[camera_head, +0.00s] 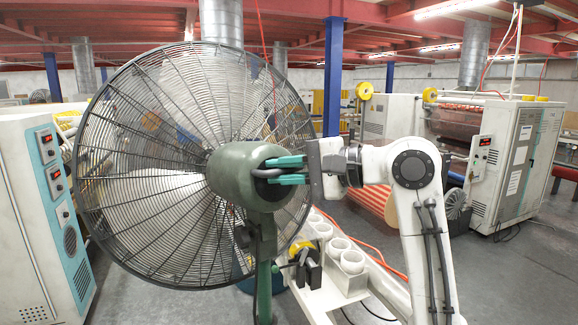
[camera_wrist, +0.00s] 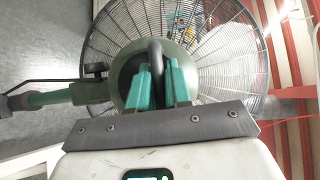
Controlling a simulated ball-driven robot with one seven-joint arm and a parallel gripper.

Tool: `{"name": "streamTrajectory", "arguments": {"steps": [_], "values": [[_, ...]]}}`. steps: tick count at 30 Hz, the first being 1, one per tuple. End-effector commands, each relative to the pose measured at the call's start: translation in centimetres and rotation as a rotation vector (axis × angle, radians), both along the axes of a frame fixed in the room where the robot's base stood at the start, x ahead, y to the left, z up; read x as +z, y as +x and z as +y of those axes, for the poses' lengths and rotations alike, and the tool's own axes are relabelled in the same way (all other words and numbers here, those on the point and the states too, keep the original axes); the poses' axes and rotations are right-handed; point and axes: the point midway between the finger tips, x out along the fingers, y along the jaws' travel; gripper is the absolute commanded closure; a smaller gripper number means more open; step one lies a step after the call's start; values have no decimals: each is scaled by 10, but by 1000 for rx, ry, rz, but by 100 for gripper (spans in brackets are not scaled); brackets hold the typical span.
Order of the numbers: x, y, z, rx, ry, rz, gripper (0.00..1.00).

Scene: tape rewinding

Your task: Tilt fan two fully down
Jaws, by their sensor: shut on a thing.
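A large round fan (camera_head: 140,160) with a dark wire cage stands close in front of me in the head view, on a green post. Its green motor housing (camera_head: 235,175) faces me, with a dark handle at its rear end. My gripper (camera_head: 285,171), with teal fingers, comes from the right and is shut on this handle. In the wrist view the dark handle (camera_wrist: 155,62) lies between the teal fingers of my gripper (camera_wrist: 162,82), with the motor housing (camera_wrist: 122,70) behind it. Whether this is fan two, I cannot tell.
A white and teal cabinet (camera_head: 40,220) stands at the left. White cylinders (camera_head: 340,250) sit on a rack below my arm. A large machine (camera_head: 515,150) stands at the back right, with a blue pillar (camera_head: 333,75) left of it. Grey floor is open at the right.

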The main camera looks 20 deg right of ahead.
Motion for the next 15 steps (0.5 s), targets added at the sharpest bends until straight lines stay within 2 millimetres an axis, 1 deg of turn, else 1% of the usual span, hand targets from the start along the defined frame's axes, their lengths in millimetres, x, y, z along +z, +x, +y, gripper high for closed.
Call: {"name": "streamTrajectory", "arguments": {"steps": [1, 14, 15], "values": [[7, 2, 1, 0, 1, -3, 100], [7, 4, 1, -1, 1, -5, 100], [7, 4, 1, -1, 1, -5, 79]]}}
